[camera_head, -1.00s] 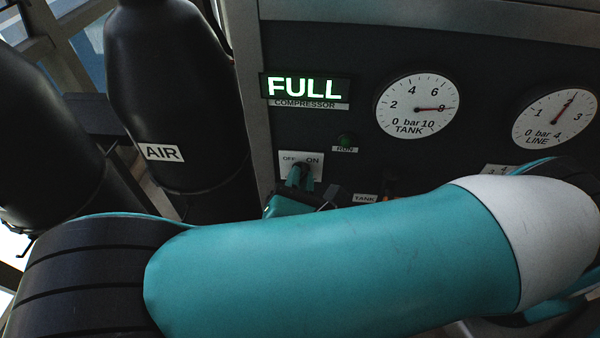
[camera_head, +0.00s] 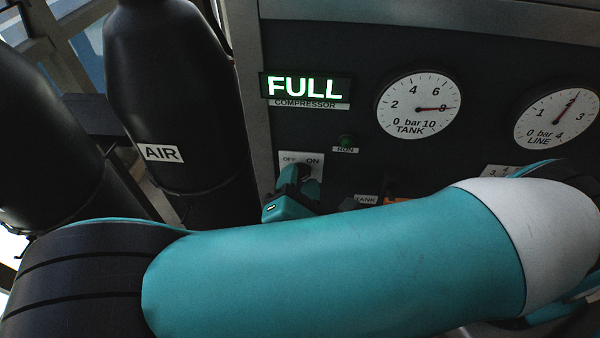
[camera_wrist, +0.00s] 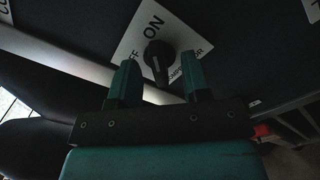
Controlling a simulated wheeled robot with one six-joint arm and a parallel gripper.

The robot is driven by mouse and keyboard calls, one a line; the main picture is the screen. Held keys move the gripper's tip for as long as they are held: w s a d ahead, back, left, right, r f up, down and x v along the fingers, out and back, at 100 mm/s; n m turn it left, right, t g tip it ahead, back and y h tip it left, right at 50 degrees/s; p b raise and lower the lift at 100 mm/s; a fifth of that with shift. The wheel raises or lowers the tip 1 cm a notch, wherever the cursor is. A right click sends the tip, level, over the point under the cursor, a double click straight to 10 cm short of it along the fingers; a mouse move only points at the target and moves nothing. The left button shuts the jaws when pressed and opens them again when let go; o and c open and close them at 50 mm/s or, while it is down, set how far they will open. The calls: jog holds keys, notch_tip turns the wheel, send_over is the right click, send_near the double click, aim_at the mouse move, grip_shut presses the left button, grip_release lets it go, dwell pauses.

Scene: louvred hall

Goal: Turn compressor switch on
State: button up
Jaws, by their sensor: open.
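The compressor switch is a black rotary knob (camera_wrist: 156,60) on a white plate (camera_wrist: 137,40) marked OFF and ON. I see a gap at each side in the wrist view; contact is not visible. In the head view my gripper (camera_head: 298,180) covers much of the knob. I cannot tell which way the knob points. The RUN lamp is dark green.
A lit FULL display (camera_head: 304,88) is above the switch. A TANK gauge (camera_head: 417,105) and a LINE gauge (camera_head: 556,118) are to the right. Black AIR cylinders (camera_head: 172,90) stand left. An orange part (camera_head: 396,200) sits near the TANK label. My arm hides the lower panel.

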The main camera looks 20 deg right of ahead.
jog(key=p+v, duration=0.1)
jog(key=v, duration=0.5)
jog(key=shift+s, duration=0.3)
jog(key=shift+a, duration=0.15)
